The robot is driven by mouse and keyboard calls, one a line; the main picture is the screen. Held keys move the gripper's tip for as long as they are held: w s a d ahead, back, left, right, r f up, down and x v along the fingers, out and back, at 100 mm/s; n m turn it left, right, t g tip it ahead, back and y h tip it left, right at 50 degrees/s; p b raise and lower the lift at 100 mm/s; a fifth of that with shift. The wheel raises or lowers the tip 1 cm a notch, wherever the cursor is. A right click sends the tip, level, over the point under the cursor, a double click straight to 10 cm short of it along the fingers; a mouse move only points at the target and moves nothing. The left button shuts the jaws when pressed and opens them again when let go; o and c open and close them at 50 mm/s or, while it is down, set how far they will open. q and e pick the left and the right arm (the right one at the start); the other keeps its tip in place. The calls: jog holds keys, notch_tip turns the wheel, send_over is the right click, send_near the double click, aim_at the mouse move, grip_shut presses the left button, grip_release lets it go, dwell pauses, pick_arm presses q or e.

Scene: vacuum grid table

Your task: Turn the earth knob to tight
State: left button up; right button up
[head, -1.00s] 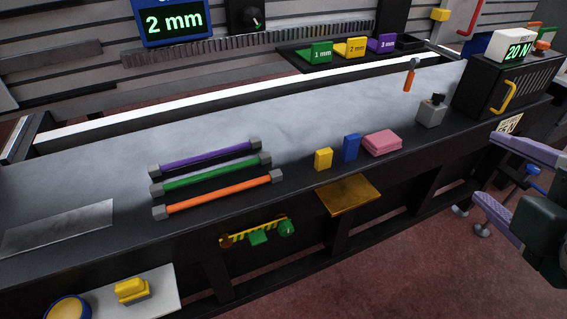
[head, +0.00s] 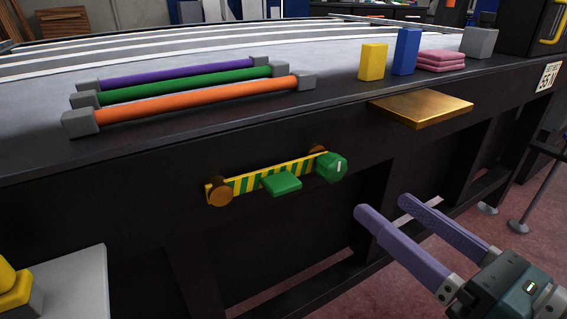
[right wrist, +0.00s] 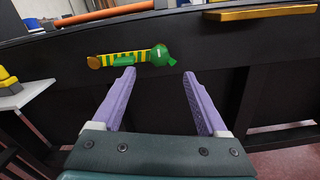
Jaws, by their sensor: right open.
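The earth knob (head: 331,167) is a green knob with a white mark, at the right end of a yellow-and-green striped bar (head: 250,180) on the table's front face. A copper-coloured disc (head: 219,192) sits at the bar's left end, and a green block (head: 282,184) sits below its middle. My right gripper (head: 382,205) is open and empty, with purple fingers, to the right of and below the knob in the head view. In the right wrist view the knob (right wrist: 160,55) lies beyond and above the gap between the fingers (right wrist: 157,75), apart from them. My left gripper is not in view.
A brass plate (head: 422,107) juts from the table front, right of the knob. Purple, green and orange rods (head: 200,98) lie on the table top, with yellow and blue blocks (head: 405,52) farther right. A pale shelf (head: 75,285) is at lower left.

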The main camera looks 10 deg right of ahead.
aim_at(338, 172)
jog(key=x, duration=0.9)
jog(key=shift+w+a, duration=0.1)
jog(key=shift+w, duration=0.25)
jog(key=shift+f, duration=0.1)
grip_shut()
